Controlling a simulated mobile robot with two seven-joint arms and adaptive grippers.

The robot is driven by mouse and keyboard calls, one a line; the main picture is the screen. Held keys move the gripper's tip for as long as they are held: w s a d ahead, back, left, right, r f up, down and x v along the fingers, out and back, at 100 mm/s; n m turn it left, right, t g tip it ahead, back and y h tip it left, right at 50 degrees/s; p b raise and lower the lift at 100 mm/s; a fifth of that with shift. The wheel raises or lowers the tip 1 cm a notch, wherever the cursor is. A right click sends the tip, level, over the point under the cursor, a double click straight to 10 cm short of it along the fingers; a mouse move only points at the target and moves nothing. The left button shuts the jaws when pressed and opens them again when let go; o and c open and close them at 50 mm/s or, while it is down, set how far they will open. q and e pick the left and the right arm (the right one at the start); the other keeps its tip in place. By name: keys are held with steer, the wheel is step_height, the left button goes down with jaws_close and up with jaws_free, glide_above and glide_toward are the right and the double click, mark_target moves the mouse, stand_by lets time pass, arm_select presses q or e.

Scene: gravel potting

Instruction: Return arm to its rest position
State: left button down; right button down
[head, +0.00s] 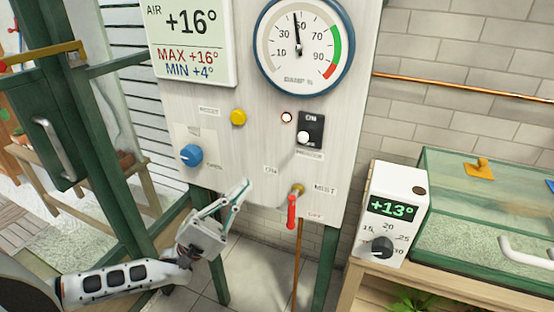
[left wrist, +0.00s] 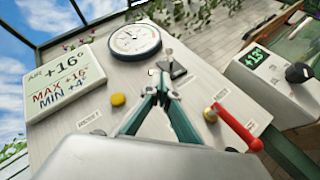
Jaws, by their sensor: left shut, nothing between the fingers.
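My left arm (head: 125,280) comes in from the lower left in the head view. Its left gripper (head: 243,186) is shut and empty, with the fingers pointing up in front of the lower part of the pale control panel (head: 255,150). The fingertips also show in the left wrist view (left wrist: 163,80), close together in front of the panel. A red-handled lever (head: 291,212) by the MIST label hangs downward, just right of the fingers and apart from them. My right gripper is not in view.
The panel carries a gauge (head: 303,48), a display (head: 191,42), a yellow button (head: 238,117), a blue knob (head: 191,155) and a black switch (head: 310,131). A thermostat box (head: 391,212) and glass case (head: 490,210) stand right. A green door frame (head: 105,150) stands left.

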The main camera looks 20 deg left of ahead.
arm_select(q)
steer(key=s+d+f+m+g+y, duration=0.1)
steer(key=d+f+m+y, duration=0.35)
steer(key=f, duration=0.55)
steer(key=s+d+f+m+g+y, duration=0.1)
steer(key=d+f+m+y, duration=0.4)
steer(key=f, duration=0.5)
steer(key=s+a+f+m+g+y, duration=0.2)
steer(key=s+f, duration=0.4)
steer(key=f, duration=0.4)
steer(key=s+a+f+m+g+y, duration=0.2)
steer(key=s+f+m+g+y, duration=0.2)
steer(key=f, duration=0.6)
steer(key=shift+s+m+y, duration=0.75)
steer(key=shift+s+m, duration=0.1)
steer(key=shift+s, duration=0.15)
